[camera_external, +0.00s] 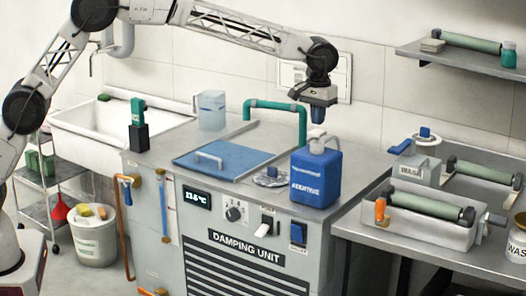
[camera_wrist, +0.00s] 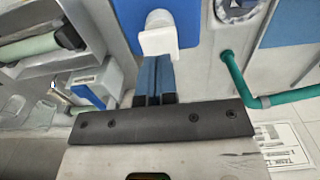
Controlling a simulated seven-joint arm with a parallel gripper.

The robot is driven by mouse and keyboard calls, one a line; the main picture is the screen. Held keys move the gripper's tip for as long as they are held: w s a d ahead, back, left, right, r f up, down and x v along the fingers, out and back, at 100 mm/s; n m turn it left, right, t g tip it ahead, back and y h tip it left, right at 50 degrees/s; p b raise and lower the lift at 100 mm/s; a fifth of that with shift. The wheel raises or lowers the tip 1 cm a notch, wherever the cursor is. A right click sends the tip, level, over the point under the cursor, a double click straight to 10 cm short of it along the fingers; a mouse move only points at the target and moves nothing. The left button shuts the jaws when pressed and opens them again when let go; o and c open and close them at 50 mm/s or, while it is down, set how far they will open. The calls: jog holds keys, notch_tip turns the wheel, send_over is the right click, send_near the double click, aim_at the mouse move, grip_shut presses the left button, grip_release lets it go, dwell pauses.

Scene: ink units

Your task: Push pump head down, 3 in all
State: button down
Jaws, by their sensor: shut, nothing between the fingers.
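A blue bottle (camera_external: 316,177) with a white label stands on the grey damping unit, and its pale pump head (camera_external: 323,143) sits on top. My gripper (camera_external: 318,118) is shut and empty, pointing down just above the pump head in the external view. In the wrist view my gripper (camera_wrist: 154,62) shows its blue fingers closed together, with their tips beside the white pump head (camera_wrist: 158,40). The blue bottle (camera_wrist: 193,30) lies behind it there. I cannot tell whether the fingertips touch the pump head.
A green pipe (camera_external: 275,104) arches behind the bottle. A blue lid (camera_external: 220,158) with a handle lies to its left, and a clear jug (camera_external: 211,110) stands further back. Roller trays (camera_external: 420,225) fill the bench at right. A shelf (camera_external: 462,60) hangs above.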

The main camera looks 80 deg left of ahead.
aim_at(317, 131)
jog(key=shift+f, duration=1.9)
jog(key=shift+r, duration=1.9)
jog(key=shift+f, duration=1.75)
jog(key=shift+r, duration=1.7)
jog(key=shift+r, duration=0.15)
